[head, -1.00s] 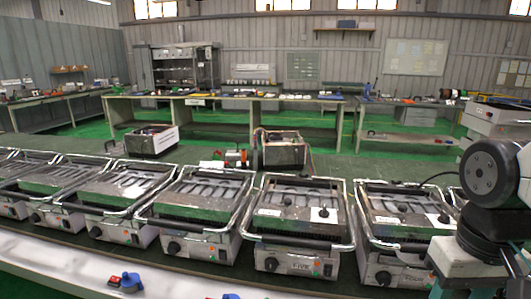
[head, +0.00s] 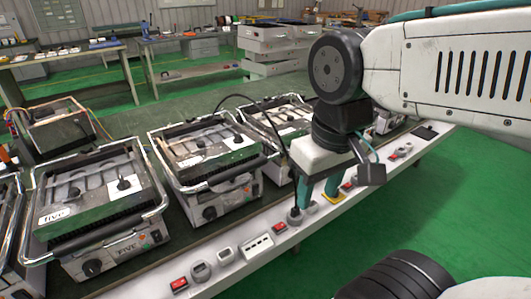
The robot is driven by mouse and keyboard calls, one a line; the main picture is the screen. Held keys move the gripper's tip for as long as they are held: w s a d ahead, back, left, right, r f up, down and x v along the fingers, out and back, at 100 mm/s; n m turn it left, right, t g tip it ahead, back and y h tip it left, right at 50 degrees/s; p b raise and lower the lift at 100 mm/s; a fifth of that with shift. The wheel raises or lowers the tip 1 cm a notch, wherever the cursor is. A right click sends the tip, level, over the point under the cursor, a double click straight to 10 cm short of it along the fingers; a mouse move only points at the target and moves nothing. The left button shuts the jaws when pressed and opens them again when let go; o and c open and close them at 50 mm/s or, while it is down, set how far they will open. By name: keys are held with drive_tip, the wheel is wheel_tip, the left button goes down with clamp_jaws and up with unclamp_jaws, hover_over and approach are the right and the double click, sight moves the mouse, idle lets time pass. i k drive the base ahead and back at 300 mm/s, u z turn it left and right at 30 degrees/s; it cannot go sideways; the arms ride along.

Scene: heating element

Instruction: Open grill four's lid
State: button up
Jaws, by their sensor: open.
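Grill four (head: 212,160) is the silver contact grill just right of the grill marked five.
The grill marked five (head: 95,205) stands at left, its lid down. Another grill (head: 280,130) stands right of grill four, partly behind my gripper. A white strip (head: 228,272) with switches and sockets runs along the bench front. Green floor (head: 440,200) at right is clear.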

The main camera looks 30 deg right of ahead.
sight(220, 154)
drive_tip(key=z, duration=0.05)
drive_tip(key=k, duration=0.5)
drive_tip(key=z, duration=0.85)
drive_tip(key=i, duration=0.75)
drive_tip(key=u, duration=1.1)
